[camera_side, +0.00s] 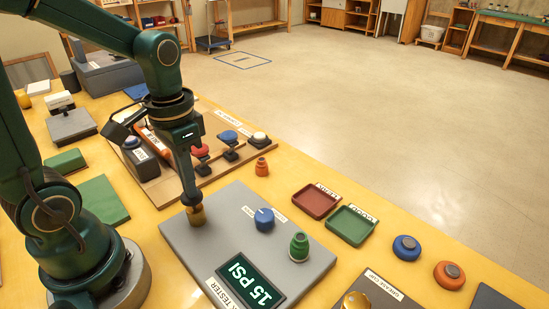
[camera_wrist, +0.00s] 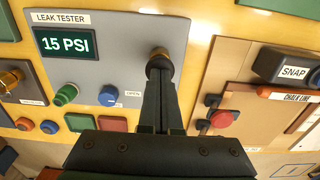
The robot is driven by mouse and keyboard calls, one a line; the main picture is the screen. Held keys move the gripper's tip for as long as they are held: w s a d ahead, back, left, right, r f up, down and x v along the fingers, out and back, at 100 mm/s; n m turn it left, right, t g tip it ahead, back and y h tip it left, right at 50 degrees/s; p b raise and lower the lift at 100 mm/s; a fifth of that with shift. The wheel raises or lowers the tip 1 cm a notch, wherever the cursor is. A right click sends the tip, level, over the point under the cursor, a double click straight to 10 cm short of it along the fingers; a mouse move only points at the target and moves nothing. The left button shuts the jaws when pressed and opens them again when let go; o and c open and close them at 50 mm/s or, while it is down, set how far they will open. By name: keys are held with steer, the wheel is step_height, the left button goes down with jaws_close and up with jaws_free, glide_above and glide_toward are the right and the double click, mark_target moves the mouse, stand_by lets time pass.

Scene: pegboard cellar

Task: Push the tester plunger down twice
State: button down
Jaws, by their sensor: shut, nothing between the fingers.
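The leak tester is a grey panel (camera_side: 190,250) flat on the yellow table, with a dark display (camera_side: 246,281) reading 15 PSI. A brass plunger (camera_side: 197,216) stands near its far left corner; it also shows in the wrist view (camera_wrist: 158,54). My gripper (camera_side: 193,202) is shut and empty, pointing down with its fingertips right at the plunger's top. The tips (camera_wrist: 159,70) partly cover the plunger in the wrist view, and I cannot tell whether they press on it. A blue knob (camera_side: 264,219) and a green fitting (camera_side: 299,246) also sit on the panel.
A red tray (camera_side: 316,203) and a green tray (camera_side: 350,226) lie right of the tester. A wooden board with red, blue and white buttons (camera_side: 228,136) stands behind it. Blue (camera_side: 406,247) and orange (camera_side: 449,274) round pieces lie at the right.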

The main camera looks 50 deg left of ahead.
steer(key=shift+r, duration=2.65)
steer(key=shift+f, duration=1.55)
steer(key=shift+f, duration=0.4)
steer(key=shift+f, duration=1.4)
steer(key=shift+r, duration=3.35)
